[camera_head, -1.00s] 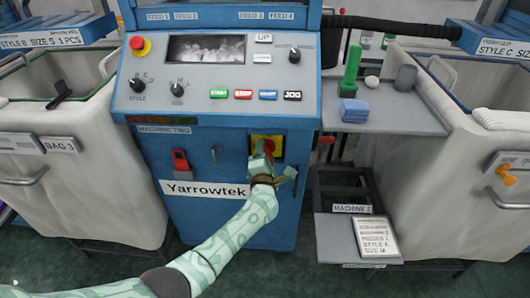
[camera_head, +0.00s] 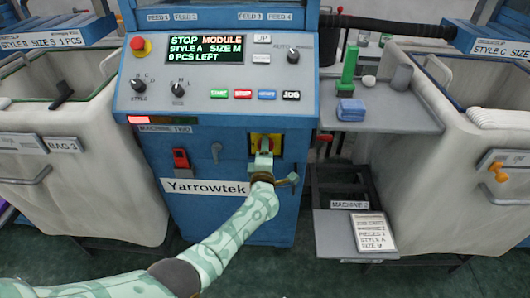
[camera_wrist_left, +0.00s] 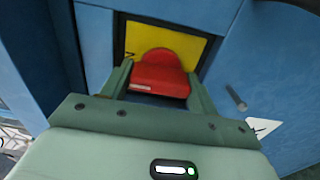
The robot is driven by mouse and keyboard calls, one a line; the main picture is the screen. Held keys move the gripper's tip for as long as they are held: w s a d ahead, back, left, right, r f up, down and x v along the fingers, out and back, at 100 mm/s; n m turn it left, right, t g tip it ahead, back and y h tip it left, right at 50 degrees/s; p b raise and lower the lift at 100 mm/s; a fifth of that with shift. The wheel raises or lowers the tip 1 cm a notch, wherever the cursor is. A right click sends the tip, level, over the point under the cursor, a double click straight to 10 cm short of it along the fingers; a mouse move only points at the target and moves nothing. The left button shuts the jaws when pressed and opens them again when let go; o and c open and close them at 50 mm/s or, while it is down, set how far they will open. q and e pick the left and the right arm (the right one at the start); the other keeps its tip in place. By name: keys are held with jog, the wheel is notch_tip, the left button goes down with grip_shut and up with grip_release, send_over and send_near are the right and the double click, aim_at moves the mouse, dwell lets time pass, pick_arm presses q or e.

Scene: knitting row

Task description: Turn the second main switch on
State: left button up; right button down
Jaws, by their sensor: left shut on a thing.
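The main switch of the blue machine is a red handle (camera_wrist_left: 160,72) on a yellow plate (camera_wrist_left: 190,42), and the plate also shows in the head view (camera_head: 277,145). My left gripper (camera_head: 264,160) is at the machine's front, with its fingers on either side of the red handle in the wrist view (camera_wrist_left: 160,85). It is shut on the handle. In the head view the gripper hides most of the handle. The machine's display (camera_head: 205,49) is lit and reads "STOP MODULE, STYLE A SIZE M, 0 PCS LEFT". My right gripper is not in view.
The panel has a red emergency button (camera_head: 140,45), knobs and several coloured buttons. A red padlock-like part (camera_head: 181,160) is left of the switch. A grey shelf (camera_head: 410,118) at right holds a green spool (camera_head: 349,68). Large bags (camera_head: 85,190) flank the machine.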

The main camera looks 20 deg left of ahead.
pick_arm(q)
jog(key=shift+f, duration=0.1)
jog(key=o, duration=0.7)
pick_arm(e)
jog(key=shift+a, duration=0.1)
pick_arm(q)
jog(key=p+v, duration=0.6)
jog(key=v, duration=1)
jog(key=shift+s, duration=0.15)
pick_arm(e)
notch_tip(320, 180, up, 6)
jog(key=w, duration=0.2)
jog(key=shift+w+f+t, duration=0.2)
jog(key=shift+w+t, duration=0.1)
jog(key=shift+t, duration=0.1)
pick_arm(q)
jog(key=shift+d, duration=0.1)
